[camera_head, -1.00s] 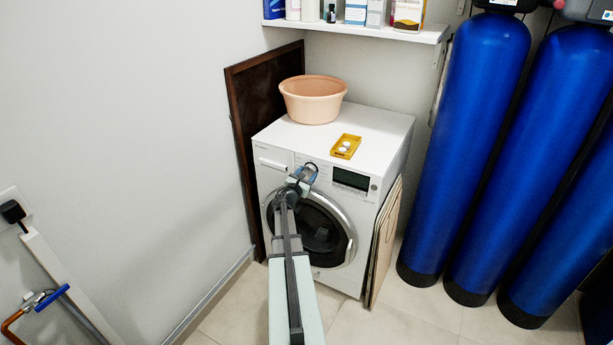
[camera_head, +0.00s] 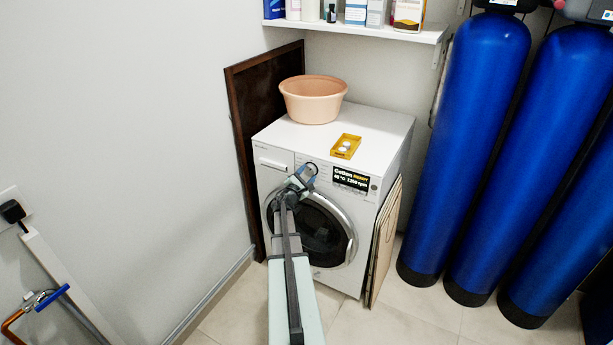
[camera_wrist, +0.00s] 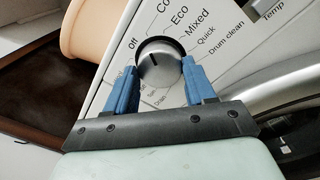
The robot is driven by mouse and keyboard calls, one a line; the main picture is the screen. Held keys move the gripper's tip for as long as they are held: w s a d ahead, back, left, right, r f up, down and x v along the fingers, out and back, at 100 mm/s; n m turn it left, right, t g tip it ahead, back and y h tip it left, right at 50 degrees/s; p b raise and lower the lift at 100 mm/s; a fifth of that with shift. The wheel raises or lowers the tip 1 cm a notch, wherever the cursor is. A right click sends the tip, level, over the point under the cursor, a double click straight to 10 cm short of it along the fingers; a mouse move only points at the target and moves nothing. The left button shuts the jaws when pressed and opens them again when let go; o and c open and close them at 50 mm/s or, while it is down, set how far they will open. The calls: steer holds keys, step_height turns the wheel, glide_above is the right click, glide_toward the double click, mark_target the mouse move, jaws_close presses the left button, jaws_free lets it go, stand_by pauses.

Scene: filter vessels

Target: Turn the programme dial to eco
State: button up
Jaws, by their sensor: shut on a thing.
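The programme dial (camera_wrist: 160,68) is a round silver knob on the washing machine's (camera_head: 270,185) white front panel. In the wrist view its dark pointer line points up and slightly left, towards the partly cut-off "Co…" label and not at "Eco" (camera_wrist: 180,17). My gripper (camera_wrist: 159,67) is shut on the dial, with one blue finger on each side. In the head view my gripper (camera_head: 303,177) hides the dial.
A yellow tray (camera_head: 345,147) with small white items and a peach basin (camera_head: 313,100) stand on the machine. The round door (camera_head: 322,232) is below the panel. Flat boards (camera_head: 384,240) lean at the machine's right side, and blue tanks (camera_head: 480,130) stand further right.

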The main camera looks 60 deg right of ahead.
steer(key=m, duration=0.5)
steer(key=shift+w+g, duration=0.1)
steer(key=shift+g, duration=0.2)
steer(key=shift+m, duration=0.3)
steer(key=o, duration=1)
steer(key=shift+o, duration=0.2)
steer(key=a+f, duration=0.1)
steer(key=a, duration=1.2)
steer(key=shift+s+a, duration=0.3)
steer(key=shift+a, duration=0.05)
